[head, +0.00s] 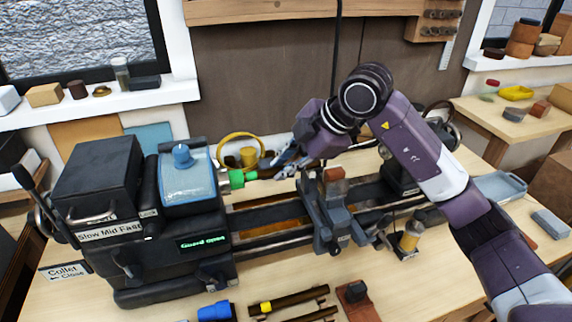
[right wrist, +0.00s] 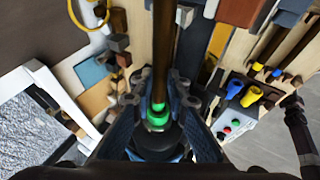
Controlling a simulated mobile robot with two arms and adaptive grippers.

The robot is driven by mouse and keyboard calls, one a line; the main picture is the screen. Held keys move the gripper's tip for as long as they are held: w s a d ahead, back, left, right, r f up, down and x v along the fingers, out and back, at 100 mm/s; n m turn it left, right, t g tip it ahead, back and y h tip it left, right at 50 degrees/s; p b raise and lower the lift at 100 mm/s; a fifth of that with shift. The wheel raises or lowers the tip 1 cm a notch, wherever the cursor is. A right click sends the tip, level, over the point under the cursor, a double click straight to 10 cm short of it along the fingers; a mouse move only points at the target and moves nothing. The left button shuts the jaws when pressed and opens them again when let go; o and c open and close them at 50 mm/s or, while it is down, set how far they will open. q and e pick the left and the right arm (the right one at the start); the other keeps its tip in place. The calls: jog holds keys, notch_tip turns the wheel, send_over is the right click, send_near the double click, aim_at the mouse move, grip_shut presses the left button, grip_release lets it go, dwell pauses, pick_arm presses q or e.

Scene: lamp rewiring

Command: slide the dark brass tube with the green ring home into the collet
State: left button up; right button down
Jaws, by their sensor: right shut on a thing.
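The dark brass tube (right wrist: 165,45) runs down the right wrist view between the fingers of my right gripper (right wrist: 158,84), which is shut on it. In the head view my right gripper (head: 282,161) is just right of the headstock, and it hides most of the tube. Bright green shows at the collet (head: 237,179) on the headstock's right face. In the wrist view two green bands, a narrow and a wide one (right wrist: 158,117), sit close together in line with the tube. I cannot tell how deep the tube sits. My left gripper is not in view.
The headstock (head: 160,257) fills the left, with a blue guard (head: 188,180) on top and a display reading "Guard open". A carriage (head: 328,210) stands on the rails below my gripper. A yellow hoop (head: 240,137) is behind. Other tubes (head: 295,299) lie at the front.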

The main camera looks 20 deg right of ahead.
jog(key=shift+a, duration=0.3)
jog(key=c, duration=1.8)
grip_release()
jog(key=shift+d, duration=0.1)
